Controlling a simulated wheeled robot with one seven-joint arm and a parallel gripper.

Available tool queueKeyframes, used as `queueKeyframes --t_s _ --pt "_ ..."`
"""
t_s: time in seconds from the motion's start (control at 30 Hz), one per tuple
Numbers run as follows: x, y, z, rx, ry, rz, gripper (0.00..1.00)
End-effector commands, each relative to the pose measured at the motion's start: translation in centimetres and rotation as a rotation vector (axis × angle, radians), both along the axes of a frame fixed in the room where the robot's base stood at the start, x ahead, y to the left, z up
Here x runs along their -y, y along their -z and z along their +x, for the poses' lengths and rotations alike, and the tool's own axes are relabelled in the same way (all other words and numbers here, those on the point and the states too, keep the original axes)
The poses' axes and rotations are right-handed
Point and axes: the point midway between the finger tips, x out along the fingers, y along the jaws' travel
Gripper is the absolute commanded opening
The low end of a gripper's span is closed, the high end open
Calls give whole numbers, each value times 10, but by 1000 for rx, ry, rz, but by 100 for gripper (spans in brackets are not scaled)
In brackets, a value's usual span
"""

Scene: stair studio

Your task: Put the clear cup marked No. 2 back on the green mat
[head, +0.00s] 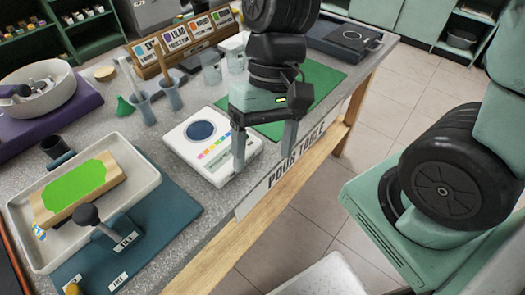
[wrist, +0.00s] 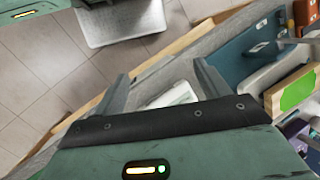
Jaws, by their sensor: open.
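The green mat (head: 325,82) lies near the table's far right edge in the head view, partly hidden behind my gripper. A clear cup (head: 211,70) stands left of the mat, and another pale clear vessel (head: 236,62) stands just right of it, partly hidden by my arm. I cannot read a No. 2 on either. My gripper (head: 263,160) points down with its fingers apart and empty, over the front table edge beside the white scale. In the wrist view my gripper (wrist: 165,82) is also open, with nothing between its fingers.
The white scale (head: 190,155) with a dark round pad is just left of my gripper. Two bluish beakers with sticks (head: 143,108) stand behind it. A white tray (head: 140,160) and a teal mat (head: 165,225) lie at left. A labelled rack (head: 185,48) stands at the back.

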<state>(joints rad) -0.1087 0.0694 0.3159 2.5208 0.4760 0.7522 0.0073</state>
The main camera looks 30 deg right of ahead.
Motion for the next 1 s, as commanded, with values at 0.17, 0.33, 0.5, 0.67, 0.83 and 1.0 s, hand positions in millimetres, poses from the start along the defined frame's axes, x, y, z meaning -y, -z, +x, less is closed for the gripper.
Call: queueKeyframes --t_s 0.17,0.33,0.5,0.67,0.83,1.0 --pt "-15 -15 -22 244 -434 -86 75" --pt "-21 -21 -28 344 -602 -112 75" --pt "-21 -22 -28 354 -618 -116 75" --pt "-21 -23 -28 352 -616 -116 75" --pt "-21 -45 -28 351 -616 -116 75" --pt "-21 -45 -28 351 -616 -115 75"
